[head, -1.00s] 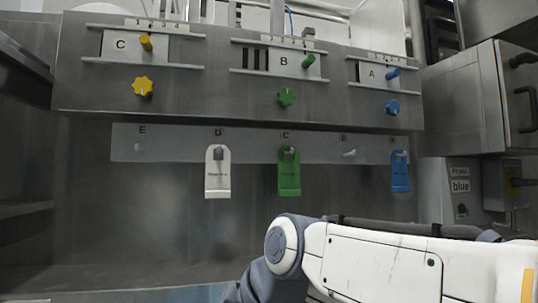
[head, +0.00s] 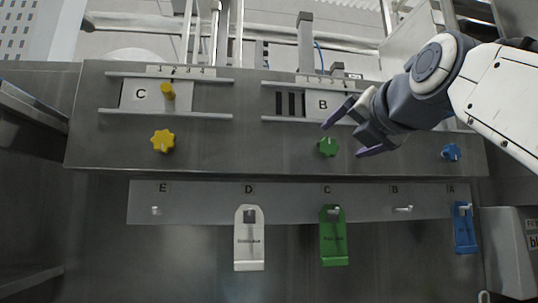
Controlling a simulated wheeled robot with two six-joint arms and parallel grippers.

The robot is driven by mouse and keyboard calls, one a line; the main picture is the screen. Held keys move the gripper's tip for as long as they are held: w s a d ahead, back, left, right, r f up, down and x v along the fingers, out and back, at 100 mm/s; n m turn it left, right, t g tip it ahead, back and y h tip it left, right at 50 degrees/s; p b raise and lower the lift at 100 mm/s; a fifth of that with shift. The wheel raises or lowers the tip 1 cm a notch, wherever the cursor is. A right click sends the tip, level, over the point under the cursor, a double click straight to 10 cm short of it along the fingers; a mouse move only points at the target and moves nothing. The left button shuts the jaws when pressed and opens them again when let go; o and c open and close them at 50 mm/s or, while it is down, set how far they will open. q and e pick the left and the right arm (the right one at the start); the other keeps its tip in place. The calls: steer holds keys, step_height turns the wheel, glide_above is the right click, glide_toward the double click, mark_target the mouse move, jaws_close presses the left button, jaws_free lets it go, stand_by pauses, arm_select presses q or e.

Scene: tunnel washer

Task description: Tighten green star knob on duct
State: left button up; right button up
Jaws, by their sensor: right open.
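The green star knob (head: 327,147) sits on the front of the steel duct (head: 230,145), below the slider panel marked B (head: 323,104). My right gripper (head: 347,137) comes in from the right with its two purple-tipped fingers apart. One finger is above and right of the green knob, the other to its right and slightly lower. The gripper looks empty, and I cannot tell whether a finger touches the knob. My left gripper is not in view.
A yellow star knob (head: 163,141) is at the left and a blue one (head: 451,152) at the right. Below, a hook rail (head: 290,203) carries a white tag (head: 249,245), a green tag (head: 333,243) and a blue tag (head: 464,230).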

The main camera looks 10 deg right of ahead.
mark_target(330, 146)
steer(key=w, duration=0.2)
steer(key=w+p, duration=0.1)
steer(key=w, duration=0.1)
steer(key=w+p, duration=0.1)
steer(key=w, duration=0.1)
steer(key=shift+a+r, duration=0.1)
steer(key=shift+a, duration=0.2)
steer(key=shift+w+p, duration=0.4)
steer(key=shift+w, duration=0.05)
steer(key=c, duration=1.4)
